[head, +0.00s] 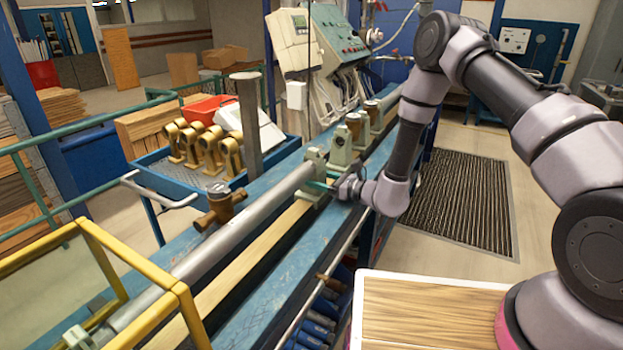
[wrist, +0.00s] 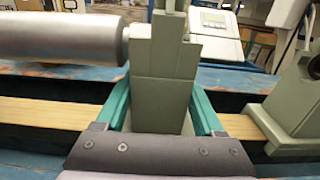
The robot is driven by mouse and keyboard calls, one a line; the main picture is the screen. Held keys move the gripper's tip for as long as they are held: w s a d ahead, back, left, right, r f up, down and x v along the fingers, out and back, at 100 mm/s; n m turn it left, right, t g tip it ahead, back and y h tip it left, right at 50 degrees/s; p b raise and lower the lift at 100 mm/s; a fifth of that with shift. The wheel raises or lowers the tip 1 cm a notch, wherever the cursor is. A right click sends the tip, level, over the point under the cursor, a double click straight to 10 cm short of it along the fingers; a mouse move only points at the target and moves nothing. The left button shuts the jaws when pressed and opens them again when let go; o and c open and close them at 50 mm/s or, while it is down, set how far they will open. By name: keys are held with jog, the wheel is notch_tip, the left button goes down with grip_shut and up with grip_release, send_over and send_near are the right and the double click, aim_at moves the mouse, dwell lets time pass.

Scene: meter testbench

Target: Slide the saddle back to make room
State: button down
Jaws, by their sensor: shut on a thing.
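My gripper (head: 328,186) reaches in from the bench's right side. In the wrist view its teal fingers (wrist: 160,108) lie on both sides of the saddle's lower part, shut on it. The saddle's foot is partly hidden by my gripper.
A second grey-green block (head: 341,147) stands farther along the bench, with a gap before it; it shows at right in the wrist view (wrist: 298,105). A brass-coloured meter (head: 220,203) sits on the bench at left. A yellow frame (head: 180,300) stands in the foreground.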

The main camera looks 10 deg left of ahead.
jog(key=shift+s+a, duration=0.1)
jog(key=shift+s, duration=0.1)
grip_release()
jog(key=v, duration=1)
jog(key=shift+s+d, duration=0.2)
jog(key=shift+d, duration=0.15)
jog(key=s+d+r+n+g+h, duration=0.1)
jog(key=s+d+r+n+g, duration=0.2)
jog(key=r, duration=0.4)
jog(key=s+r+n+g+h, duration=0.1)
jog(key=s+r+n+g, duration=0.2)
jog(key=r+n, duration=0.35)
jog(key=s+d+r+n+g+h, duration=0.1)
jog(key=s+d+r+n+g, duration=0.15)
jog(key=r, duration=0.65)
jog(key=s+d+r+n+t+h, duration=0.2)
jog(key=s+d+r+t+h, duration=0.1)
jog(key=d, duration=0.4)
jog(key=s+d+r+n+t+h, duration=0.1)
jog(key=s+d+r+t+h, duration=0.2)
jog(key=d+r, duration=0.4)
jog(key=s+d+r+n+t+h, duration=0.2)
jog(key=s+d+r+t+h, duration=0.2)
jog(key=d, duration=0.4)
jog(key=shift+s+d+r+n+h, duration=0.3)
jog(key=shift+s+r+h, duration=0.4)
jog(key=shift+h, duration=0.3)
